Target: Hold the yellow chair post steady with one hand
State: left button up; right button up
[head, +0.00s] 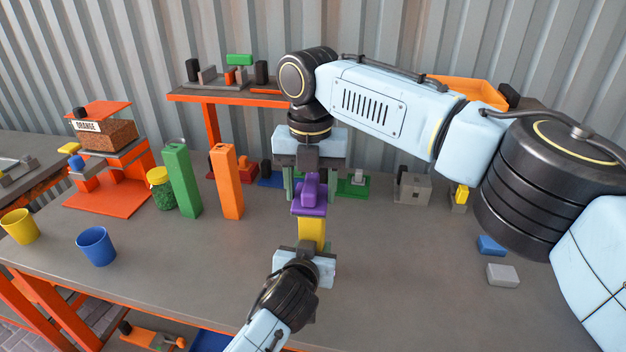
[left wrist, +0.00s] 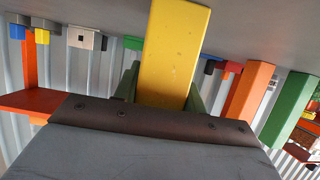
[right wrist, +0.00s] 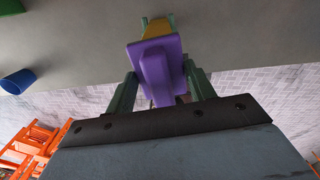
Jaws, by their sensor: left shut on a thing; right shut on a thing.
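The yellow chair post (head: 311,232) stands upright near the front middle of the table. My left gripper (head: 308,252) is shut on it; the post also fills the middle of the left wrist view (left wrist: 172,50). My right gripper (head: 311,186) comes down from above and is shut on a purple piece (head: 308,198). That piece has a raised rib and shows large in the right wrist view (right wrist: 155,65). It is right at the post's top end and hides it, so I cannot tell whether it is fully seated.
Blue (head: 96,247) and yellow (head: 19,227) cups are farther left. Blue (head: 491,245) and grey (head: 502,274) blocks lie right. The front right tabletop is mostly clear.

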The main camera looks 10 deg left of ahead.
jog(key=shift+s, duration=0.5)
jog(key=shift+r, duration=4.15)
pick_arm(q)
jog(key=o, duration=1.4)
